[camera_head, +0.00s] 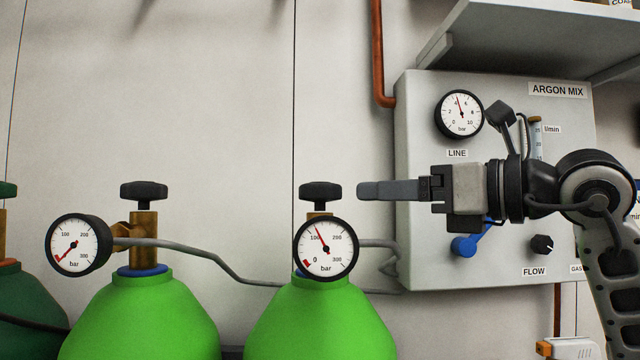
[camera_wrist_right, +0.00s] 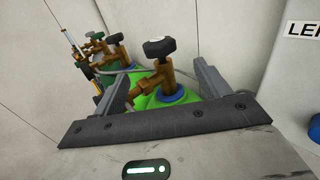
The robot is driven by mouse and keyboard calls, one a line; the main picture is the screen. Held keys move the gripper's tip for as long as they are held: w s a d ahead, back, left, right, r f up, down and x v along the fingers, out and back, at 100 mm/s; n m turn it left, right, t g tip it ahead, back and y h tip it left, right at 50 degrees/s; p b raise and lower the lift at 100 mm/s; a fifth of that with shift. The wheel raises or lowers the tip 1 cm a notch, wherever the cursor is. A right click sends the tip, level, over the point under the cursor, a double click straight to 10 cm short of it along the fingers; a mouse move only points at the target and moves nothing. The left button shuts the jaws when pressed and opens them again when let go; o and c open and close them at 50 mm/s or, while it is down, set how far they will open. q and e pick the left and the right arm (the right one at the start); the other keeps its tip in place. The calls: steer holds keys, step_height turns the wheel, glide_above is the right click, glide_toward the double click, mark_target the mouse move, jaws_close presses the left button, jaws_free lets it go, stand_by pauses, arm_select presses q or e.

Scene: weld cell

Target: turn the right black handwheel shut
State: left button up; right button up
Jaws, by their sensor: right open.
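The right black handwheel (camera_head: 320,190) sits on top of the brass valve of the right bright green cylinder (camera_head: 318,322). In the right wrist view the handwheel (camera_wrist_right: 159,48) stands ahead of the jaws, with its brass valve below it. My right gripper (camera_head: 362,190) points left at about the handwheel's height, a short gap to its right in the head view. Its jaws (camera_wrist_right: 158,88) are open and empty. Another black handwheel (camera_head: 144,190) sits on the left bright green cylinder (camera_head: 140,322). My left gripper is not in view.
A gauge (camera_head: 325,249) stands in front of the right cylinder's valve, and another gauge (camera_head: 78,245) is at the left one. A grey pipe (camera_head: 215,262) runs behind. The ARGON MIX panel (camera_head: 420,110) and a shelf (camera_head: 530,35) are at the right. The wall above the handwheels is clear.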

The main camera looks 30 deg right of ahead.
mark_target(337, 193)
steer(key=p+x, duration=0.4)
steer(key=x, duration=0.7)
steer(key=shift+w+a, duration=0.15)
steer(key=shift+w, duration=0.15)
steer(key=c, duration=1)
